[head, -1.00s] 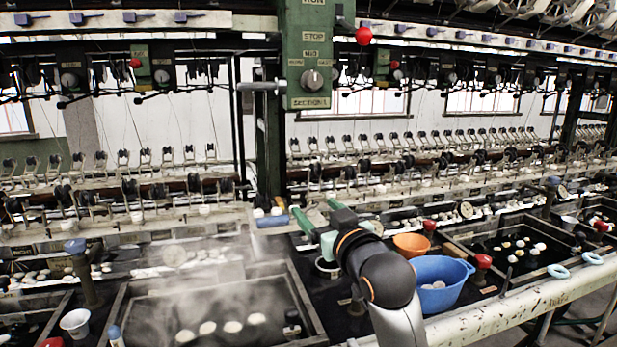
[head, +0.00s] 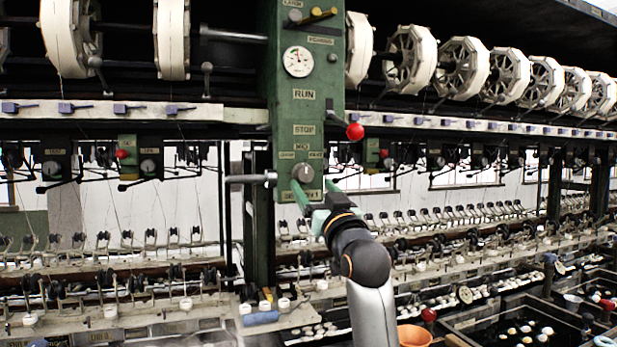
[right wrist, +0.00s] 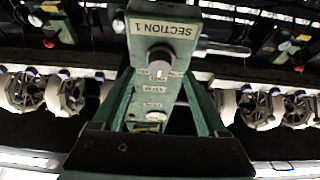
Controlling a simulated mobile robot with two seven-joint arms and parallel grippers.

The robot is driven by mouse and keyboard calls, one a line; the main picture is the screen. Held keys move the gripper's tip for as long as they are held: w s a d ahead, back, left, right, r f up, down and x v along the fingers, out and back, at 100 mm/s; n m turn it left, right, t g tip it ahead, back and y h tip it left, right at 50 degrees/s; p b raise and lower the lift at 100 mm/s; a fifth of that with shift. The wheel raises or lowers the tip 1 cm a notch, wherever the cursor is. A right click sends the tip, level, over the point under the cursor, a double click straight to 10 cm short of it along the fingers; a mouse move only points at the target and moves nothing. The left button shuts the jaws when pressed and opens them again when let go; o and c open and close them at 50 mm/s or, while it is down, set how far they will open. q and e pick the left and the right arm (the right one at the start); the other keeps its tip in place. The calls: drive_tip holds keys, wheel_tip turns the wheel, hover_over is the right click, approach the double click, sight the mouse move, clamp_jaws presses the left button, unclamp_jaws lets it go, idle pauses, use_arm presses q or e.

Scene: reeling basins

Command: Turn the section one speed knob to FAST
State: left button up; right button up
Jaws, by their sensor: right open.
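The section one speed knob (head: 304,174) is a grey round knob low on the green control panel (head: 268,110), under the MID label and above the SECTION 1 plate. In the right wrist view the panel appears upside down, and the knob (right wrist: 160,64) shows a light mark that seems to point toward MID. My right gripper (head: 317,190) has its green fingers just below and in front of the knob. In the right wrist view the open fingers (right wrist: 158,80) lie on either side of the panel's image, with nothing between them. Contact with the knob is not visible. My left gripper is out of view.
A red ball-ended lever (head: 355,131) sticks out at the panel's right. A metal bar (head: 250,178) juts from its left side. White reels (head: 465,65) line the top. Basins and an orange bowl (head: 414,336) lie below right.

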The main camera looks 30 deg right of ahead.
sight(306, 177)
drive_tip(key=shift+p+x, duration=0.3)
drive_tip(key=shift+x, duration=1.65)
clamp_jaws()
